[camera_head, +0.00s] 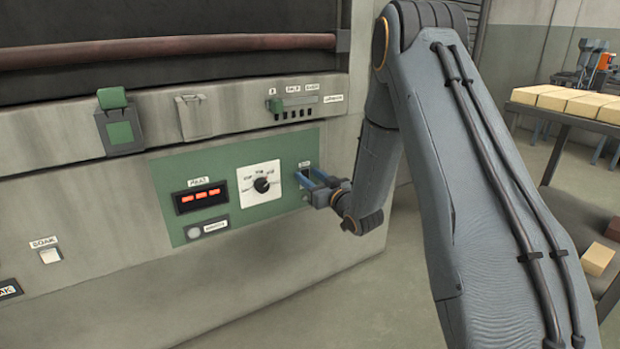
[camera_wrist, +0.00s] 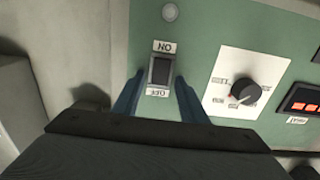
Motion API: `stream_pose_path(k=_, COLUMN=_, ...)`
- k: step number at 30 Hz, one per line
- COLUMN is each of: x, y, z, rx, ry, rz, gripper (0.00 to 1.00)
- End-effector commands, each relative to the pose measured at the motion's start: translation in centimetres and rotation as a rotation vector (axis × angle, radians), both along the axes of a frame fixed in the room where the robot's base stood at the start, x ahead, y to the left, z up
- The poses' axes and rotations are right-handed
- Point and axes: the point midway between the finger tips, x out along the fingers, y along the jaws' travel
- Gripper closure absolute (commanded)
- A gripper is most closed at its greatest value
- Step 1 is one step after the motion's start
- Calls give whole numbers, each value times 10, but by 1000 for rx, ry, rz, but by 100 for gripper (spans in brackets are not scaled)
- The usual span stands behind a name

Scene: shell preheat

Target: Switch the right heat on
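A dark rocker switch (camera_wrist: 160,70) sits on the green panel (camera_wrist: 205,50) in the wrist view, between an ON label and an OFF label that appear upside down. My gripper (camera_wrist: 158,82) is open, with one blue finger on each side of the switch and nothing held. I cannot tell whether the fingertips touch the panel. In the head view my gripper (camera_head: 314,182) is at the right end of the green panel (camera_head: 165,185), below a small label, and it hides most of the switch. Which way the rocker is tipped is unclear.
A dial (camera_head: 262,184) on a white plate and a red-lit display (camera_head: 201,198) are left of my gripper. A round pale lamp or button (camera_wrist: 170,12) is near the switch. A slider block (camera_head: 294,104) is above. A table with pale blocks (camera_head: 565,102) stands at right.

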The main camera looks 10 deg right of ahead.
Motion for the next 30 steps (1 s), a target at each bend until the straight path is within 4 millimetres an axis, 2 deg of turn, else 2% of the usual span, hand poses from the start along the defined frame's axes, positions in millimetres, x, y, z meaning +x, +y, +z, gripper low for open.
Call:
stream_pose_path(k=2, x=0, y=0, z=0, rx=0, ry=0, rz=0, gripper=61)
stream_pose_path(k=3, x=0, y=0, z=0, rx=0, ry=0, rz=0, gripper=64)
stream_pose_path(k=9, x=0, y=0, z=0, rx=0, ry=0, rz=0, gripper=98)
stream_pose_path(k=10, x=0, y=0, z=0, rx=0, ry=0, rz=0, gripper=100)
stream_pose_path(k=19, x=0, y=0, z=-7, rx=30, ry=-89, rz=1, gripper=100)
stream_pose_path(k=30, x=-1, y=0, z=-5, rx=44, ry=-138, rz=1, gripper=100)
